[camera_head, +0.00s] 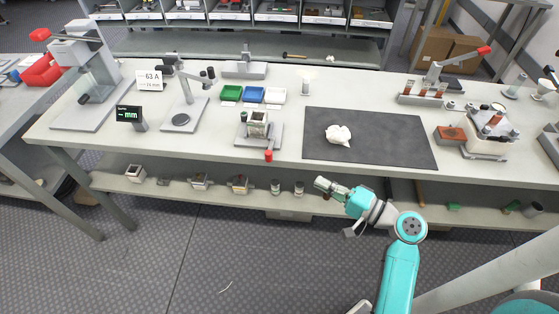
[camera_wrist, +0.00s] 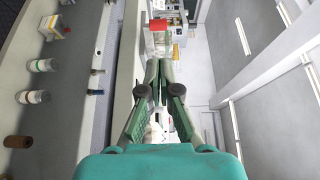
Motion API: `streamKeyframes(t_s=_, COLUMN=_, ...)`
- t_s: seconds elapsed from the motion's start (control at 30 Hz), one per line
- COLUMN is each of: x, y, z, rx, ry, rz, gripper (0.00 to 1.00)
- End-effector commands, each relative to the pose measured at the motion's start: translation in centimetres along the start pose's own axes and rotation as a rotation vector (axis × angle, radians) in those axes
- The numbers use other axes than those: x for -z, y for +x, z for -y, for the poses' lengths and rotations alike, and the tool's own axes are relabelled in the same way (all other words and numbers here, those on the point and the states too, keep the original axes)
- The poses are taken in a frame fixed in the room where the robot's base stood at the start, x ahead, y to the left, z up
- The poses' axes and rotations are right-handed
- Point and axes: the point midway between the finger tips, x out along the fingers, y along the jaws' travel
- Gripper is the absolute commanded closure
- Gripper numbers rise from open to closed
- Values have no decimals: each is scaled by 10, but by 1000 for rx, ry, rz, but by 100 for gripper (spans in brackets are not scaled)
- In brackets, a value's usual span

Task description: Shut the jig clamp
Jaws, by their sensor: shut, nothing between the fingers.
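The jig (camera_head: 257,126) stands on a grey base plate near the front edge of the bench, left of the dark mat. Its clamp handle ends in a red grip (camera_head: 268,155) that sticks out toward the bench's front edge. What looks like the same red grip (camera_wrist: 157,25) shows ahead of my fingertips in the wrist view. My gripper (camera_head: 322,185) is shut and empty in front of the bench, right of the red grip and apart from it. Its closed fingers also show in the wrist view (camera_wrist: 158,66). I cannot tell how the clamp sits on the jig.
The dark mat (camera_head: 390,150) carries a crumpled white cloth (camera_head: 338,135). Green, blue and white trays (camera_head: 252,95) stand behind the jig. A red-handled press (camera_head: 432,82) stands at the back right. The lower shelf (camera_head: 215,193) under the bench holds several small parts.

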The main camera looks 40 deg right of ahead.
Motion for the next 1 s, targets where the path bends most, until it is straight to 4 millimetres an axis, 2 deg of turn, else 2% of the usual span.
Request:
streamKeyframes(t_s=0.27, x=0, y=22, z=1, rx=2, ry=-1, rz=6, gripper=100)
streamKeyframes(t_s=1.0, x=-1, y=127, z=1, rx=1, ry=-2, rz=3, gripper=100)
